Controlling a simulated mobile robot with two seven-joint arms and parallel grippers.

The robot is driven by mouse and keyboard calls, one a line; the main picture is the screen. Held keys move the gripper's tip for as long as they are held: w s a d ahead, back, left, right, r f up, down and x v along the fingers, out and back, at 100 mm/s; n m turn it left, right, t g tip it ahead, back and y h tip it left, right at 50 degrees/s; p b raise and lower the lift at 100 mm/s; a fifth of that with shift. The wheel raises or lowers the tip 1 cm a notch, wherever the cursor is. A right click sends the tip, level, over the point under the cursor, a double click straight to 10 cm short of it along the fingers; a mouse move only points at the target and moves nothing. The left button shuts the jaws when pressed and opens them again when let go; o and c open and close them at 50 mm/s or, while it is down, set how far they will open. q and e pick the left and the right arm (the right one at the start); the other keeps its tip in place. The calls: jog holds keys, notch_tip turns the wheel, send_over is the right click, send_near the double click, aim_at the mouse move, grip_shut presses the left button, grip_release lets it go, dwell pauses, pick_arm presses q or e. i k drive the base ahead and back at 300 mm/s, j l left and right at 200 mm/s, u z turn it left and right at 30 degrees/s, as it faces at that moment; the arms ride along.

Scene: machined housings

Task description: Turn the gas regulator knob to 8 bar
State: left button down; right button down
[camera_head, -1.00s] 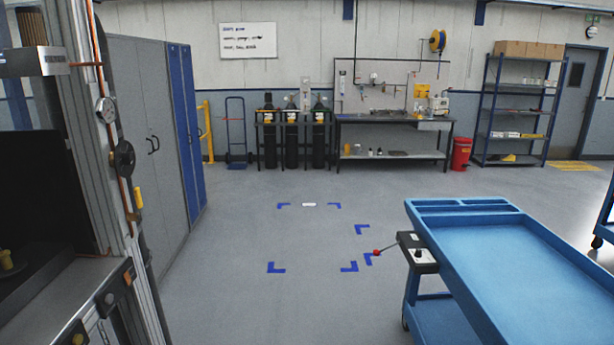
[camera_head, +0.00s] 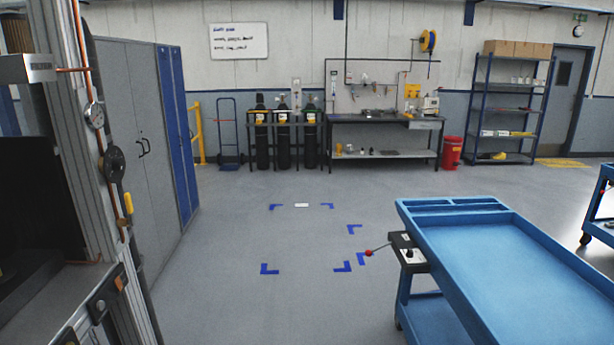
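A small round gauge (camera_head: 95,115) with a pale face is mounted on the metal frame at the left, beside a copper-coloured tube. Below it is a dark round knob-like part (camera_head: 113,163), and lower still a yellow handle (camera_head: 128,203). I cannot tell for sure whether the dark part is the gas regulator knob, and no pressure reading is legible. Several dark gas cylinders (camera_head: 283,140) stand in a rack at the back wall; any regulators there are too small to make out. Neither of my grippers is in view.
A blue trolley (camera_head: 409,225) with a black control box (camera_head: 408,255) stands at the right front. Grey cabinets (camera_head: 137,140) line the left. A workbench (camera_head: 385,119), red bin (camera_head: 452,152) and shelf (camera_head: 510,110) stand at the back. The middle floor with blue corner marks is clear.

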aim_at(118, 164)
jog(key=u, duration=0.5)
jog(key=i+u, duration=0.2)
jog(key=u, duration=0.3)
jog(key=i+u, duration=0.15)
jog(key=u, duration=0.35)
jog(key=i+l+u, duration=0.15)
jog(key=u, duration=0.35)
